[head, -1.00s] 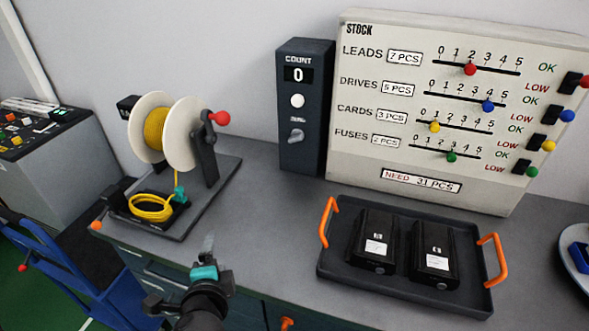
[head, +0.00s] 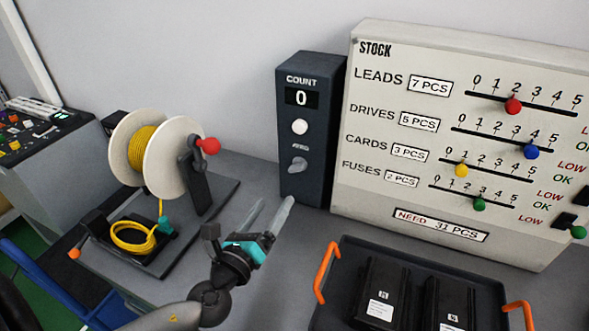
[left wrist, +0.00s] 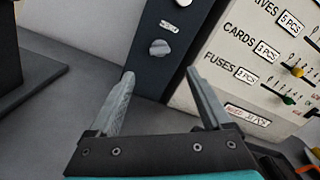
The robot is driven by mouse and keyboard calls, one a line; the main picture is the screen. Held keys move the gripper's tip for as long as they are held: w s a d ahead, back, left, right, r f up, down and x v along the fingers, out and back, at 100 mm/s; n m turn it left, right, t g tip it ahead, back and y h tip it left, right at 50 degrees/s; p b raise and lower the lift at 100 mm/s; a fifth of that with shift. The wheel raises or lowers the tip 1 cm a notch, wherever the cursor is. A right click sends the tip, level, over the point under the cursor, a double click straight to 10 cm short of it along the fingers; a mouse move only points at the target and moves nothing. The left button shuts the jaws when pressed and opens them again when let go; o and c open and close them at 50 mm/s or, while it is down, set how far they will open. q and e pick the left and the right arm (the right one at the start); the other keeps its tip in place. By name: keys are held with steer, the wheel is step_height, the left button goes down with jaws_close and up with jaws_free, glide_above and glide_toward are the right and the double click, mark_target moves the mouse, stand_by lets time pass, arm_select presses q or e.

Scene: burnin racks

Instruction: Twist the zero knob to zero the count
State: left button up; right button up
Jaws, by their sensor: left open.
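The dark count box (head: 308,130) stands against the wall, left of the stock board. Its display (head: 302,97) reads 0, with a white round button (head: 300,127) below. The grey zero knob (head: 298,165) is at the lower part of its front face; it also shows in the left wrist view (left wrist: 160,48). My left gripper (head: 272,204) is open and empty, below and in front of the knob, apart from it. In the left wrist view the fingers (left wrist: 160,78) are spread, with the knob beyond and between them. My right gripper is not in view.
The stock board (head: 440,215) with coloured sliders stands right of the box. A black tray (head: 345,250) with orange handles holds two black packs. A cable reel (head: 170,150) on a base stands left.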

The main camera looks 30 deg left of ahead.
mark_target(295, 171)
arm_select(q)
steer(key=w, duration=1.1)
steer(key=shift+a+p, duration=0.3)
steer(key=shift+p, duration=0.1)
steer(key=shift+w, duration=0.65)
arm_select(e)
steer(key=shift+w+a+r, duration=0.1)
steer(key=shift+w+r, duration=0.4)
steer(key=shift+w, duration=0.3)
arm_select(q)
steer(key=shift+c, duration=0.4)
jaws_close()
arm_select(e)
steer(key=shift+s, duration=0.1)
